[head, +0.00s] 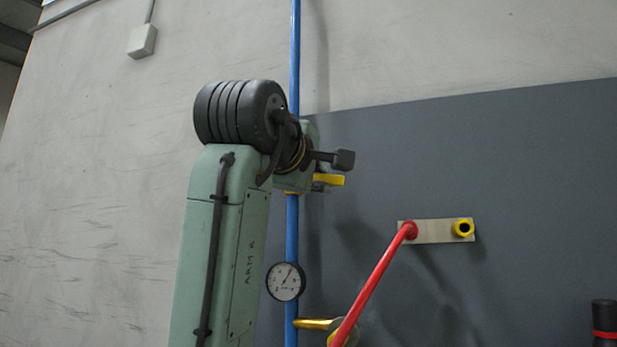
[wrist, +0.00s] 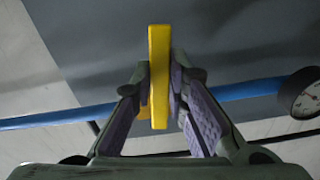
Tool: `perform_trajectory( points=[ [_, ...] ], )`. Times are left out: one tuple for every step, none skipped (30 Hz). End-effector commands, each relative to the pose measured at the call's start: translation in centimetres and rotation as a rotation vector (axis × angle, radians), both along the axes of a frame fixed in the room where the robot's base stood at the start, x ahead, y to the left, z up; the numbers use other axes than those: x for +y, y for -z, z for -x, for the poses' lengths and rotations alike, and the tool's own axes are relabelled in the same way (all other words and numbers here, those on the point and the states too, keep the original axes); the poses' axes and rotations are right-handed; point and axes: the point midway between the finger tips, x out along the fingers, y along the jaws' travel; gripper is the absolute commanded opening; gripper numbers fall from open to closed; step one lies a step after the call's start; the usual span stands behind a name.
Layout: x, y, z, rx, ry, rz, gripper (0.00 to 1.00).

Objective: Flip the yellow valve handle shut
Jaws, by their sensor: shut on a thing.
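The yellow valve handle (head: 329,180) sticks out to the right of the upright blue pipe (head: 292,232) in the head view, just below my wrist. In the wrist view the handle (wrist: 159,60) stands upright in the picture and lies across the blue pipe (wrist: 55,118). My gripper (wrist: 160,85) has its purple-padded fingers on either side of the handle, shut on it. In the head view my wrist hides the fingers and the valve body.
A round gauge (head: 286,281) sits on the pipe below the valve.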

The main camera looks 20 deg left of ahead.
Motion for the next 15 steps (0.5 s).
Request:
perform_trajectory(
  points=[
    [-0.14, -0.25, -0.3, 0.001, 0.003, 0.035, 0.0],
    [-0.15, -0.37, -0.39, -0.001, 0.004, 0.053, 0.0],
    [-0.17, -0.5, -0.53, -0.003, 0.004, 0.076, 0.0],
    [-0.16, -0.58, -0.61, -0.004, 0.003, 0.092, 0.0],
    [-0.15, -0.66, -0.67, -0.005, 0.003, 0.107, 0.0],
    [-0.15, -0.76, -0.75, -0.005, 0.002, 0.125, 0.0],
    [-0.14, -0.82, -0.79, -0.005, 0.002, 0.138, 0.0],
    [-0.11, -0.87, -0.82, -0.006, 0.001, 0.149, 0.0],
    [-0.1, -0.94, -0.86, -0.007, 0.0, 0.161, 0.0],
    [-0.12, -0.98, -0.89, -0.007, 0.001, 0.17, 0.0],
    [-0.13, -1.01, -0.91, -0.008, 0.001, 0.177, 0.0],
    [-0.1, -1.07, -0.93, -0.008, 0.001, 0.186, 0.0],
    [-0.08, -1.09, -0.93, -0.009, 0.0, 0.192, 0.0],
    [-0.05, -1.12, -0.94, -0.009, -0.001, 0.197, 0.0],
    [-0.03, -1.14, -0.94, -0.01, -0.001, 0.202, 0.0]
  ],
)
